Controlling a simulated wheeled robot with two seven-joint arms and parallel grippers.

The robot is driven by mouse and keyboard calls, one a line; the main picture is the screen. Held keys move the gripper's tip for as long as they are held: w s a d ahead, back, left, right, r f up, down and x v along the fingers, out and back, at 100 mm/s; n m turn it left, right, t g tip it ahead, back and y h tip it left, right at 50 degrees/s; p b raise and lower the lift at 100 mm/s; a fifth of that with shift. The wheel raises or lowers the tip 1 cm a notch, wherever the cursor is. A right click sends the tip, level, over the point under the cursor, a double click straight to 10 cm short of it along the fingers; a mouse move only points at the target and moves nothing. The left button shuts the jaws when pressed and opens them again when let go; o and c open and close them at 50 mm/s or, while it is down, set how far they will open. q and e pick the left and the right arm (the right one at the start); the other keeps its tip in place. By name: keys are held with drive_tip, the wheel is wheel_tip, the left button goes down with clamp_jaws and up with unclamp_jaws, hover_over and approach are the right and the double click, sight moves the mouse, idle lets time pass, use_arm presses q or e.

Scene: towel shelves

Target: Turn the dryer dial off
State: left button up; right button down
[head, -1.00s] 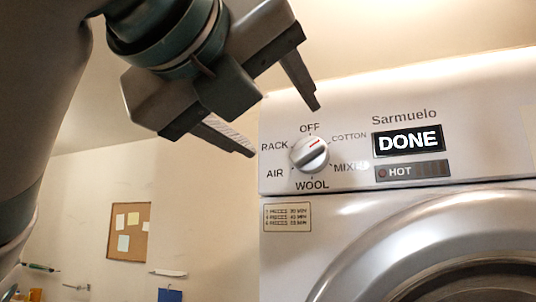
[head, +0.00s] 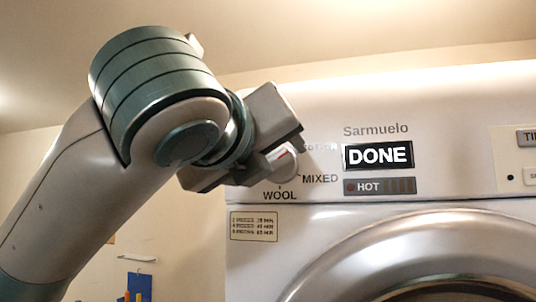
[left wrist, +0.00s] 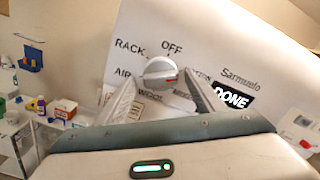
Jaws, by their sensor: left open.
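The dryer dial (head: 287,163) is a round white-silver knob with a red pointer mark, on the panel left of the lit DONE display (head: 379,155). In the head view my left gripper (head: 262,158) covers its left side and the OFF, RACK and AIR labels. In the left wrist view the dial (left wrist: 160,69) lies between the spread fingertips of my left gripper (left wrist: 160,80), one on each side. Its red mark points to the right, on the COTTON side and away from OFF (left wrist: 172,48). I cannot tell whether the fingers touch the dial.
The dryer's front panel (head: 440,120) spans the right, with a HOT indicator (head: 379,186) under the display and the round door rim (head: 400,235) below. A shelf (left wrist: 60,124) with bottles and boxes stands at the left in the left wrist view.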

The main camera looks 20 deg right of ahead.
use_arm(q)
drive_tip(key=c, duration=1)
drive_tip(key=shift+c, duration=0.2)
drive_tip(key=shift+f+n+b, duration=0.2)
drive_tip(key=shift+n+b, duration=0.5)
drive_tip(key=shift+b, duration=0.4)
drive_tip(key=n+b, duration=0.5)
drive_tip(key=b, duration=0.1)
drive_tip(key=shift+f+n, duration=0.1)
drive_tip(key=shift+n, duration=0.3)
drive_tip(key=n+b, duration=0.3)
drive_tip(key=shift+r+n+b, duration=0.2)
drive_tip(key=shift+n+b, duration=0.3)
drive_tip(key=shift+n, duration=0.3)
